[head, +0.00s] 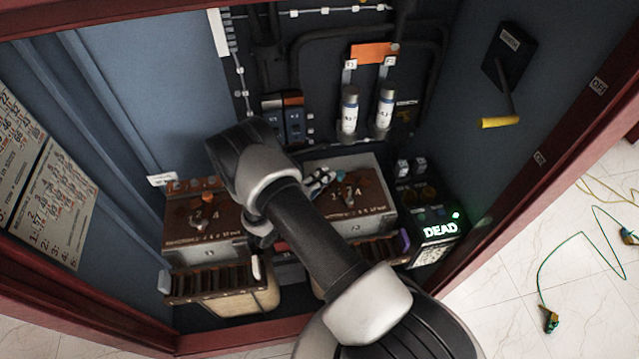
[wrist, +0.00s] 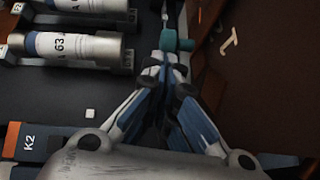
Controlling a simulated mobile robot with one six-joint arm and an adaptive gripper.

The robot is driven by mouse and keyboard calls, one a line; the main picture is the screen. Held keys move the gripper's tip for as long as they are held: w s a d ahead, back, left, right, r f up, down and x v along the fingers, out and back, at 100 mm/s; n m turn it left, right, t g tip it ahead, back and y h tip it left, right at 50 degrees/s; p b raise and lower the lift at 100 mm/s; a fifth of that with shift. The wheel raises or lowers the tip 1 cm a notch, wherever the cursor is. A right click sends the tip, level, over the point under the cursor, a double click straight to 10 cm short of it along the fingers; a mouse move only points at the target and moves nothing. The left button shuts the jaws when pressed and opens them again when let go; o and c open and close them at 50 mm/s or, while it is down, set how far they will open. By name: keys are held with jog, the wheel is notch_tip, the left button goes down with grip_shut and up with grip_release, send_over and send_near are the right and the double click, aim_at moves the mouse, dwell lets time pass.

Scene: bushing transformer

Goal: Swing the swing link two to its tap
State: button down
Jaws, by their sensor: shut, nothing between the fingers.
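Two transformers with brown tap boards stand in the cabinet, the left board (head: 180,232) and the right board (head: 372,196). The left board has an orange knob (head: 207,197). My gripper (head: 322,181) is low over the right board, partly behind my arm. In the wrist view my gripper (wrist: 172,64) is shut and empty. A teal knob (wrist: 177,42) is just beyond its fingertips; I cannot tell whether they touch.
Two white fuses (head: 349,112) (head: 385,107) stand upright behind the right board. A switch with a yellow handle (head: 500,122) is on the right wall. A lit DEAD display (head: 440,231) is at lower right. A pale numeral (wrist: 230,40) shows on the brown board.

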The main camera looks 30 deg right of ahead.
jog(key=d+m+g+b, duration=0.1)
jog(key=m+g+h+b, duration=0.1)
jog(key=shift+w+d+f+g, duration=0.2)
jog(key=shift+w+d+g, duration=0.05)
jog(key=shift+d+g, duration=0.15)
jog(key=shift+d+r+b, duration=0.2)
jog(key=shift+d+b, duration=0.4)
jog(key=shift+b, duration=0.1)
jog(key=a, duration=0.1)
jog(key=w+a+b, duration=0.1)
jog(key=a, duration=0.1)
jog(key=w+a, duration=0.1)
jog(key=shift+w+a+r+b, duration=0.2)
jog(key=shift+a+r+b, duration=0.1)
jog(key=shift+b, duration=0.1)
jog(key=w+p+v, duration=0.1)
jog(key=p+v, duration=0.1)
jog(key=v, duration=1.6)
jog(key=shift+a, duration=0.4)
jog(key=shift+r, duration=0.1)
